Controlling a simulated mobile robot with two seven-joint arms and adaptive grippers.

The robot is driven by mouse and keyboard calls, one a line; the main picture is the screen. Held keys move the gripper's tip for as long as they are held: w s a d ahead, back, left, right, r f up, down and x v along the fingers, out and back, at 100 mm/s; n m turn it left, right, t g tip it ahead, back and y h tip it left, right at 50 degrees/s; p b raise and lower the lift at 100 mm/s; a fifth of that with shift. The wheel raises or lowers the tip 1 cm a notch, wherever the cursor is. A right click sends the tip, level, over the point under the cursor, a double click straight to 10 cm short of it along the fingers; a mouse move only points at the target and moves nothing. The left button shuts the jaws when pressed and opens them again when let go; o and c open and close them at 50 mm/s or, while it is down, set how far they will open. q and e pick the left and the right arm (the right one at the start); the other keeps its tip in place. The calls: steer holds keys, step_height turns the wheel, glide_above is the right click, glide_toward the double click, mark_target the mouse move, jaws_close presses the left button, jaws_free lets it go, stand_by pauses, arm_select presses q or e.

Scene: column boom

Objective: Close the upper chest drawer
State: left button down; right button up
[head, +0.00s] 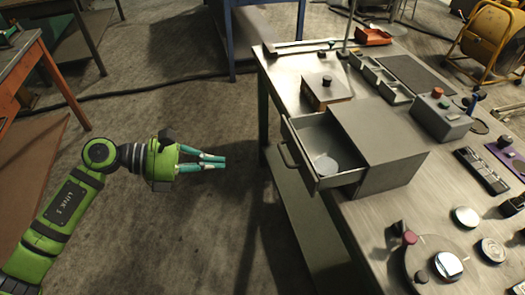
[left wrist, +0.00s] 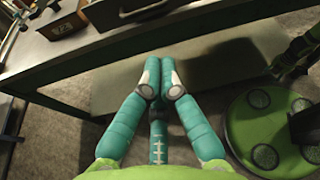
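A grey metal chest (head: 385,135) stands on the workbench in the head view. Its drawer (head: 308,134) is pulled out to the left, with a bar handle (head: 287,155) on its front. A pale round disc (head: 326,165) lies inside the drawer. My left gripper (head: 224,162) is left of the handle, apart from it, beyond the bench edge, pointing right. Its teal fingers are together and hold nothing; the left wrist view shows the fingertips side by side (left wrist: 160,66). Whether another drawer lies below is hidden. My right gripper is not in view.
The metal workbench (head: 375,215) carries a small box with a knob (head: 326,92), small trays, a grey control box (head: 440,118) and a round plate (head: 435,262). A lower shelf (head: 305,215) runs under the bench. The floor around my left gripper is clear.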

arm_select(q)
steer(key=shift+m+t+h, duration=0.4)
steer(key=shift+m+t, duration=0.3)
steer(key=shift+m, duration=0.2)
steer(key=p+x, duration=0.1)
steer(key=x, duration=0.3)
steer(key=w+p+x, duration=0.1)
steer(key=p+x, duration=0.1)
steer(key=x, duration=0.2)
steer(key=p+x, duration=0.2)
steer(key=x, duration=0.2)
steer(key=shift+w+a+r, duration=0.15)
steer(key=shift+w, duration=0.3)
steer(key=shift+w+d+f, duration=0.2)
steer(key=shift+d+f, duration=0.1)
steer(key=shift+d, duration=0.2)
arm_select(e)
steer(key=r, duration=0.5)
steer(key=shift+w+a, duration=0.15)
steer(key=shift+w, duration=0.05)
